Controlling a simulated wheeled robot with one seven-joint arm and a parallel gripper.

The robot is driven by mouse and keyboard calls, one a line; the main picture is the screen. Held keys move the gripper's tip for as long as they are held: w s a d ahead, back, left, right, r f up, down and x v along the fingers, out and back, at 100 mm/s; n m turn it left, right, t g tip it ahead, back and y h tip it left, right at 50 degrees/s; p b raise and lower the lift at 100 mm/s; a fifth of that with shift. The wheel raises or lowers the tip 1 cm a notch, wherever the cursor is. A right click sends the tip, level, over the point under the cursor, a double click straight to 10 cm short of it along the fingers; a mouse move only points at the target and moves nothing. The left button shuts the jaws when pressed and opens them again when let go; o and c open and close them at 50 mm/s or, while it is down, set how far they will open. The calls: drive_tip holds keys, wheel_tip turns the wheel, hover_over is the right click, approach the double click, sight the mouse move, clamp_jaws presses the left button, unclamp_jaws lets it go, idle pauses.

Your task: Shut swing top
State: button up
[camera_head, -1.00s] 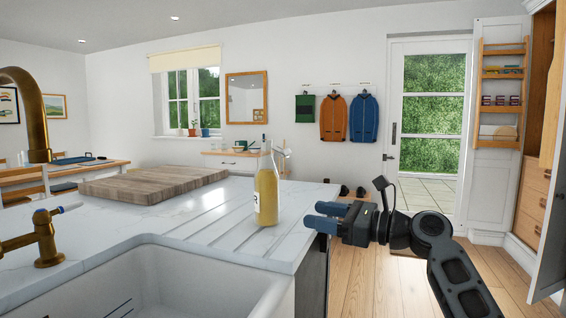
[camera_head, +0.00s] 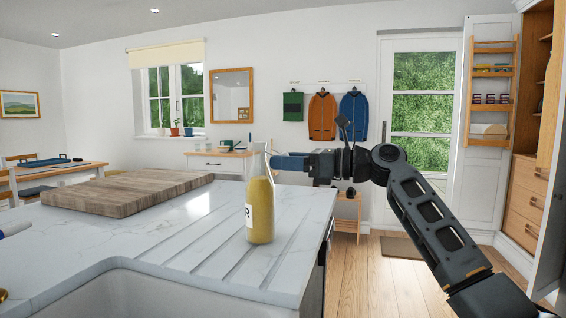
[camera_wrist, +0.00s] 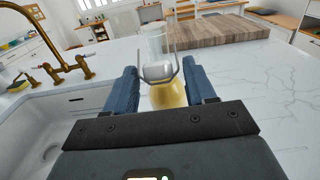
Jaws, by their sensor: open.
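A clear glass bottle (camera_head: 260,208) of yellow liquid stands upright on the ribbed part of the white counter. Its narrow clear neck also shows in the wrist view (camera_wrist: 154,40). A wire loop and a pale round piece (camera_wrist: 158,72), apparently the swing-top stopper, are at the neck on my gripper's side, so the top looks open. My gripper (camera_head: 277,161) is level beside the neck, to its right, with blue fingers pointing left at it. In the wrist view the open fingers (camera_wrist: 160,72) stand on either side of the wire and stopper. I cannot tell whether they touch.
A wooden board (camera_head: 125,192) lies behind the bottle to the left. The sink (camera_wrist: 65,130) and brass tap (camera_wrist: 55,70) are to the left in the wrist view. The counter (camera_head: 185,230) around the bottle is clear. Open floor (camera_head: 385,275) lies to the right.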

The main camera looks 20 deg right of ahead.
drive_tip(key=shift+w+a, duration=0.25)
drive_tip(key=shift+a, duration=0.15)
drive_tip(key=c, duration=0.9)
